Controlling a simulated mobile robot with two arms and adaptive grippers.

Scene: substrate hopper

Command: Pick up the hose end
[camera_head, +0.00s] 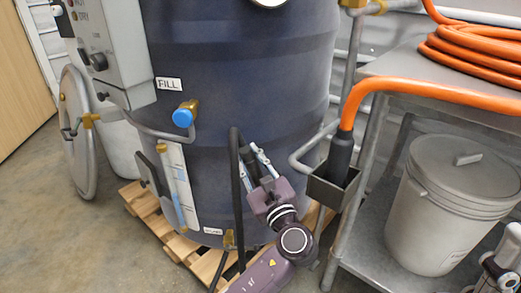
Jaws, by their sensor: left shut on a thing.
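A thin black hose (237,190) rises in front of the dark blue hopper drum (240,80) and bends over at its top. Its dark end (247,155) comes down between the fingers of my left gripper (254,164). The left gripper is shut on this hose end, in front of the drum's lower right side; the fingers hide part of it. A thick orange hose (430,92) ends in a black nozzle (340,155), which sits upright in a metal holster (325,192) right of my gripper, apart from it. Part of my right arm shows at the lower right edge; its gripper is not clear.
A metal cart (400,66) on the right carries coiled orange hose (470,50), with a lidded grey bucket (440,215) on its lower shelf. A blue-capped fill valve (184,115) juts from the drum. A wooden pallet (150,212) lies under the drum.

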